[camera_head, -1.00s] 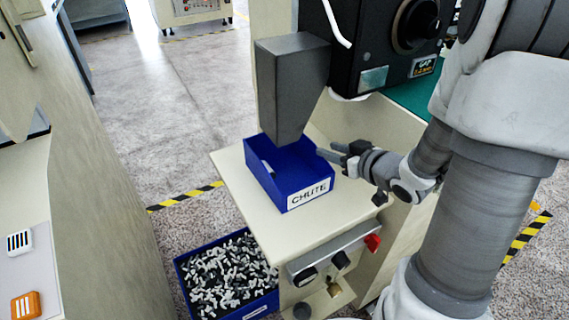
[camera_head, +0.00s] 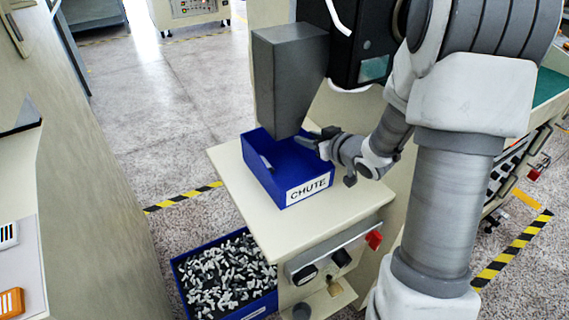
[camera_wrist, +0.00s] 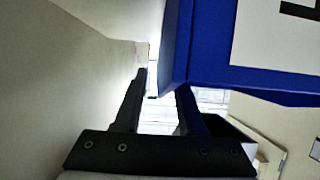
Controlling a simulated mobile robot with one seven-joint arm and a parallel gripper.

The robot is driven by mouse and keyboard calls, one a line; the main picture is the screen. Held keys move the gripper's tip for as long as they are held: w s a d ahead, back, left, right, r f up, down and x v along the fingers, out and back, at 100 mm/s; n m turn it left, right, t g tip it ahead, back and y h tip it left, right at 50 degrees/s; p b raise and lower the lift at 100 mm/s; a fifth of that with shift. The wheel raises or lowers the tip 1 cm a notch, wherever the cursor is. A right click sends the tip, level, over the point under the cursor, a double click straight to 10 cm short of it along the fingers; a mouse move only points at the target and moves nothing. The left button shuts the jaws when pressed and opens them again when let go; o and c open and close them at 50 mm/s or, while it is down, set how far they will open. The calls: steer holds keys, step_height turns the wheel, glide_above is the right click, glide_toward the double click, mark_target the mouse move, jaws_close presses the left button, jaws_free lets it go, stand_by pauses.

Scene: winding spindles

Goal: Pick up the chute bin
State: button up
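The chute bin (camera_head: 290,166) is a blue open box with a white "CHUTE" label on its front. It sits upright on a cream shelf (camera_head: 235,165), under a grey chute (camera_head: 290,80) that hides part of its back. My gripper (camera_head: 312,138) is at the bin's right wall, near the rim, with its fingers apart. In the wrist view, the bin (camera_wrist: 205,60) fills the upper right, and its edge lies close to the right finger. A gap shows between the fingers. I cannot tell whether either finger touches the wall.
A blue bin (camera_head: 180,285) full of small black and white parts stands on the floor below the shelf. Knobs and a red switch (camera_head: 374,240) are on the shelf's front. A dark machine housing (camera_head: 350,40) is above. Striped tape (camera_head: 183,197) marks the floor.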

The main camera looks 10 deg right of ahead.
jaws_close()
stand_by(1.3)
